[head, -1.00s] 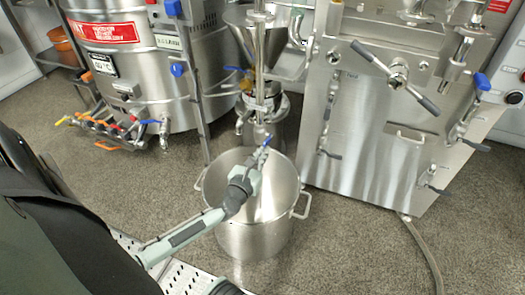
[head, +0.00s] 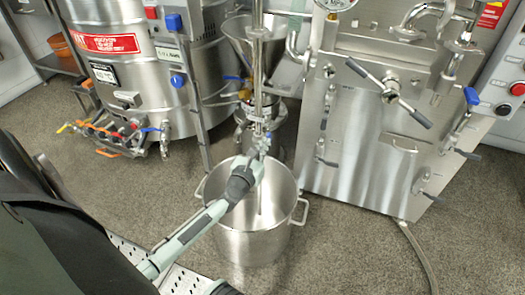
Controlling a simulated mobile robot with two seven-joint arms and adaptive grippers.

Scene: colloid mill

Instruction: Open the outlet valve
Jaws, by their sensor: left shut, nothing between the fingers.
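The outlet valve (head: 262,141) is a small metal fitting on the mill's thin vertical pipe, above a steel pot. A bit of blue handle shows at it, mostly hidden by or merged with my gripper tip. My left gripper (head: 259,156) is shut and empty, its tip at or just below the valve. I cannot tell whether it touches. The steel pot (head: 245,243) stands on the floor under the valve. A thin grey vertical line (head: 260,200) runs down into the pot; I cannot tell whether it is a pipe or a stream. My right gripper is not in view.
The mill's funnel (head: 247,42) stands behind the pot. A large steel tank (head: 130,75) with several valves is at the left. A steel machine (head: 365,150) with levers is at the right. A hose (head: 415,255) lies on the open floor.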

